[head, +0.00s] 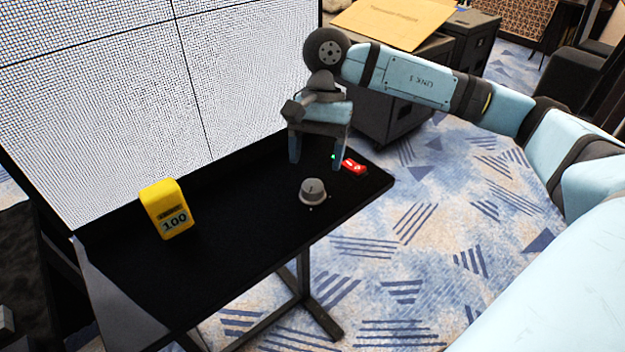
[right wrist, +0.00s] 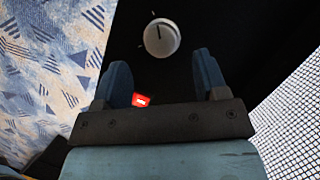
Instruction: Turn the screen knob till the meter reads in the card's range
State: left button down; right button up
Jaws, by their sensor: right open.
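A round grey knob (head: 313,191) with a dark pointer line sits on the black table (head: 245,229). In the right wrist view the knob (right wrist: 160,38) lies ahead of the fingertips, its line pointing to the top of the picture. A yellow meter (head: 166,208) stands on the table's left part and appears to read 100. My right gripper (head: 318,160) is open and empty, pointing down above the table behind the knob, apart from it; its fingers (right wrist: 163,72) show on both sides in the wrist view. I cannot make out a range card. My left gripper is not in view.
A red switch (head: 354,167) with white marks lies near the table's right end, beside my right fingers; a small green light shows near it. A large lit video wall (head: 120,110) stands behind the table. Dark cases (head: 400,90) stand behind on the patterned carpet.

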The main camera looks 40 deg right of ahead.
aim_at(313, 184)
jog(key=x, duration=0.5)
jog(key=shift+a, duration=0.1)
jog(key=c, duration=0.9)
